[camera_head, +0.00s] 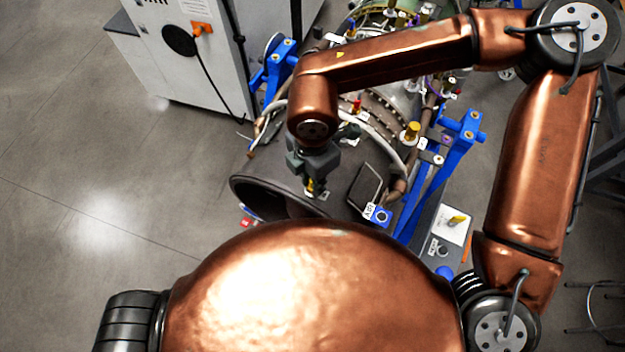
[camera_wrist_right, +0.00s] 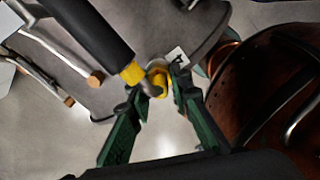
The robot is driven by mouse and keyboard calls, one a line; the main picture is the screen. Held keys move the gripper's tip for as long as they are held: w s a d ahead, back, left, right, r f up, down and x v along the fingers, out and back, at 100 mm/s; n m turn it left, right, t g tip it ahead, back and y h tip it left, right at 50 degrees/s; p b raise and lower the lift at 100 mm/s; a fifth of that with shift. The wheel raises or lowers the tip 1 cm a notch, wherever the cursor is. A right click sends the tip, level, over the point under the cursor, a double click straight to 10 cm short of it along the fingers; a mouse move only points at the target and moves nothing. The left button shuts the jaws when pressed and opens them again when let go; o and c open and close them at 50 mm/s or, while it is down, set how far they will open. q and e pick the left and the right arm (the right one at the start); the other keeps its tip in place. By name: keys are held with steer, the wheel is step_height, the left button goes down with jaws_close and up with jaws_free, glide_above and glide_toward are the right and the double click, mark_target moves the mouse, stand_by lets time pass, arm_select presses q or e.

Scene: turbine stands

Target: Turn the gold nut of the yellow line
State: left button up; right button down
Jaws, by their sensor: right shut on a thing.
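My right gripper (camera_head: 314,180) reaches down over the dark flared end of the turbine (camera_head: 262,192). In the right wrist view its two dark green fingers (camera_wrist_right: 159,88) are closed around the gold nut (camera_wrist_right: 159,77). The nut sits at the end of a dark tube with a yellow band (camera_wrist_right: 132,74), which I take for the yellow line. In the head view only a small yellow bit shows at the fingertips, and the gripper hides most of the nut. My left gripper is not in view.
A blue stand (camera_head: 440,180) holds the turbine on the right. Another gold fitting (camera_head: 411,131) stands up from the turbine's right side. A dark flat panel (camera_head: 365,188) is close right of my gripper. A white cabinet (camera_head: 185,75) stands at upper left; the left floor is clear.

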steer(key=n+b, duration=0.2)
steer(key=b, duration=0.1)
steer(key=n+b, duration=0.1)
steer(key=b, duration=0.1)
steer(key=shift+f+n, duration=0.25)
steer(key=shift+n, duration=0.15)
steer(key=n+b, duration=0.2)
steer(key=shift+r+b, duration=0.1)
steer(key=shift+b, duration=0.3)
steer(key=shift+r+n+b, duration=0.1)
steer(key=shift+n+b, duration=0.3)
steer(key=shift+n, duration=0.4)
steer(key=c, duration=1.7)
jaws_free()
steer(key=shift+c, duration=0.2)
steer(key=shift+r, duration=0.15)
step_height(320, 180, up, 12)
steer(key=shift+f, duration=0.1)
